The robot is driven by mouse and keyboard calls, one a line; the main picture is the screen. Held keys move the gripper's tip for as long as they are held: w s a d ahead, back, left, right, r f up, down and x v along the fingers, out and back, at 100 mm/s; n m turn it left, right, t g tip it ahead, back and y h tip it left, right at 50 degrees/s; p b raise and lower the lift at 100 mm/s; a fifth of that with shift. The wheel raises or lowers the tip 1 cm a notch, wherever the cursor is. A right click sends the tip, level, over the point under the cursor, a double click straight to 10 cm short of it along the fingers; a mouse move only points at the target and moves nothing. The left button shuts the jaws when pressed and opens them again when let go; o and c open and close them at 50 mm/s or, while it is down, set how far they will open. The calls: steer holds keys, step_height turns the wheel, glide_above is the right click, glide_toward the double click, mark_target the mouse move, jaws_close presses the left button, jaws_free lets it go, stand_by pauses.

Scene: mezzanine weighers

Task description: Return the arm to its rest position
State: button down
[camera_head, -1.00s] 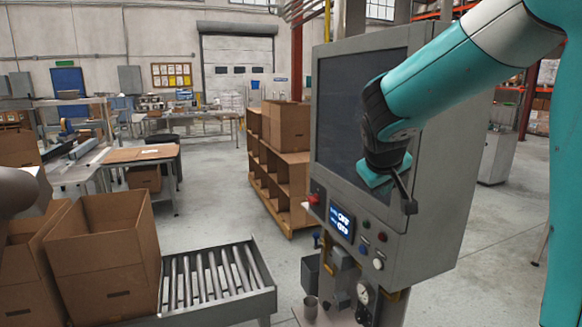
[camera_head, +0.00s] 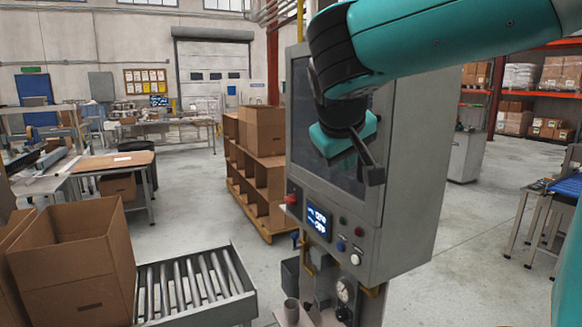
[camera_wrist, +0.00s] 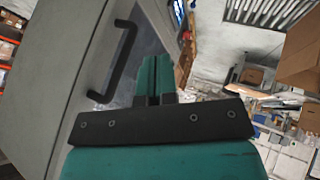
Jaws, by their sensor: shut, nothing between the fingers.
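My gripper (camera_head: 372,174) hangs in front of the dark screen (camera_head: 325,125) of a grey control cabinet (camera_head: 418,165) in the head view. My teal arm reaches in from the upper right. In the wrist view the teal and black gripper (camera_wrist: 155,80) lies close along the cabinet's grey side (camera_wrist: 75,65), near a black handle (camera_wrist: 118,62). I cannot tell the exact gap to the cabinet.
Below the screen are a small lit display (camera_head: 318,221) and several buttons. A roller conveyor (camera_head: 195,285) and an open cardboard box (camera_head: 72,262) stand at the lower left. A wooden shelf with boxes (camera_head: 262,190) stands behind. Open floor lies right of the cabinet.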

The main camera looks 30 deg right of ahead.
steer(key=s+a+f+n+g+y+b, duration=0.1)
steer(key=s+a+f+n+y, duration=0.15)
steer(key=a+f, duration=0.4)
steer(key=s+a+f+n+y+b, duration=0.1)
steer(key=s+a+f+n+y, duration=0.15)
steer(key=a+f+y, duration=0.35)
steer(key=s+a+f+n+g+y, duration=0.2)
steer(key=s+a+f+n+g, duration=0.1)
steer(key=s+a, duration=0.7)
steer(key=shift+s+a+n+g+b, duration=0.35)
steer(key=shift+s+g, duration=0.15)
steer(key=shift+s, duration=0.2)
